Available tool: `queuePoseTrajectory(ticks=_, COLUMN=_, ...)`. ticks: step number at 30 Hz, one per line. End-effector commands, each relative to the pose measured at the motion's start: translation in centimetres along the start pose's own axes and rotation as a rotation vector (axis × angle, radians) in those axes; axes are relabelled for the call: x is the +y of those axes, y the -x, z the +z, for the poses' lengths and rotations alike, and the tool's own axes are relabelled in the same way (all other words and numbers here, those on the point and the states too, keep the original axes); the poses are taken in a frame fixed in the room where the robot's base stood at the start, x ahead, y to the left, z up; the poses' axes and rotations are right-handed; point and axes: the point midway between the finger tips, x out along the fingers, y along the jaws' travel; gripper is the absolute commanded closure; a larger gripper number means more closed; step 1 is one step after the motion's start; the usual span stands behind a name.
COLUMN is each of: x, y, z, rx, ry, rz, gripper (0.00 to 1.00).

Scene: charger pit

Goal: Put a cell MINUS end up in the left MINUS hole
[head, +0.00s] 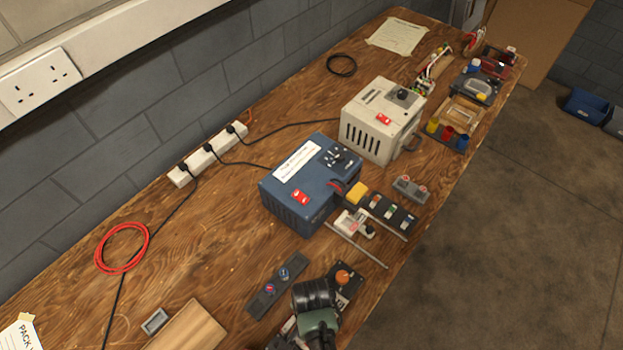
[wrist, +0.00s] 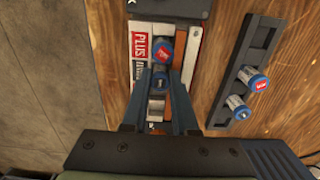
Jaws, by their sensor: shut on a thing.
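My gripper (wrist: 159,88) is shut on a blue-ended cell (wrist: 160,78), held over the charger pit. The held cell's end marking is too small to read. The holes are mostly hidden by the cells and fingers. In the head view, my gripper is hidden by my wrist, and the dark charger with an orange knob (head: 343,276) is partly covered.
A dark rack (head: 262,301) with two cells lies beside the charger; it also shows in the wrist view (wrist: 264,42). A blue box (head: 285,197), a thin metal rod (head: 357,246) and a wooden board (head: 188,328) are nearby. The bench edge is close on the right.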

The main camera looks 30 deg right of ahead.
Motion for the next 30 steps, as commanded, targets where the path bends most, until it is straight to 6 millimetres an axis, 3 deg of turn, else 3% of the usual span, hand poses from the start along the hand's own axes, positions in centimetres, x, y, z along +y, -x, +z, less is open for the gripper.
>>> queuePoseTrajectory(ticks=3, x=-0.02, y=0.01, z=-0.02, rx=0.0, ry=0.0, rz=-0.001, gripper=1.0)
queuePoseTrajectory(ticks=4, x=-0.02, y=0.01, z=-0.02, rx=0.0, ry=0.0, rz=-0.001, gripper=0.68)
queuePoseTrajectory(ticks=9, x=-0.02, y=0.0, z=-0.01, rx=0.0, ry=0.0, rz=0.0, gripper=0.38)
queuePoseTrajectory(ticks=23, x=0.01, y=0.0, z=0.0, rx=0.0, ry=0.0, rz=0.0, gripper=0.38)
queuePoseTrajectory(ticks=30, x=0.0, y=0.95, z=0.0, rx=0.0, ry=0.0, rz=0.0, gripper=0.38)
